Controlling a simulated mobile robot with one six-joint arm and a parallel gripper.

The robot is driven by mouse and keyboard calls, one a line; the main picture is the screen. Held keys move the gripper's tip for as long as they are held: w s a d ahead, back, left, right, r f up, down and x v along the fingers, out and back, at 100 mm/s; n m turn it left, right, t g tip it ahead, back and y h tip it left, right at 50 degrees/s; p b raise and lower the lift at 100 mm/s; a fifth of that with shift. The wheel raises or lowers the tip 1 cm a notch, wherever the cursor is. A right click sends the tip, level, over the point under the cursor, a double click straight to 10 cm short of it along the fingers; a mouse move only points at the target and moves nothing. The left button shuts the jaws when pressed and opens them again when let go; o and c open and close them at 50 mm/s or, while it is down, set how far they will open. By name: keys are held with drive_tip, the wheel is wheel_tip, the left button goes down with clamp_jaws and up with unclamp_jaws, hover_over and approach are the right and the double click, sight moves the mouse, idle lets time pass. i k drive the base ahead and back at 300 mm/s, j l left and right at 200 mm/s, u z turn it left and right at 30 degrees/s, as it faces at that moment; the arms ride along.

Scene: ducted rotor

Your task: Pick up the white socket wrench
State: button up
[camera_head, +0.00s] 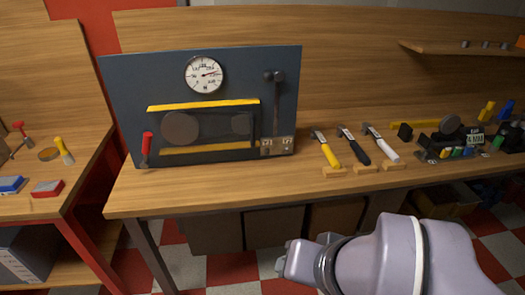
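The white socket wrench (386,148) lies on the wooden workbench, right of the middle. Its metal head points to the back left, and its white handle rests toward the front on a small wooden block. A black-handled tool (357,148) and a yellow-handled tool (330,155) of like shape lie to its left, each with its own block. My arm shows at the bottom right, in front of and below the bench edge, apart from the wrench.
A dark panel (120,100) with a dial gauge (204,74) stands on the bench (235,188) at left. Several small parts and a number display (474,139) crowd the right end. A shelf (450,52) hangs above them. A second bench stands at far left.

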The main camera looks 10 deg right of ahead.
sight(366, 127)
drive_tip(key=i+l+z, duration=0.2)
drive_tip(key=i, duration=0.3)
drive_tip(key=i+l+z, duration=0.25)
drive_tip(key=i, duration=0.2)
drive_tip(key=i+l+z, duration=0.2)
drive_tip(key=i, duration=0.35)
drive_tip(key=k+j, duration=0.05)
drive_tip(key=j, duration=0.05)
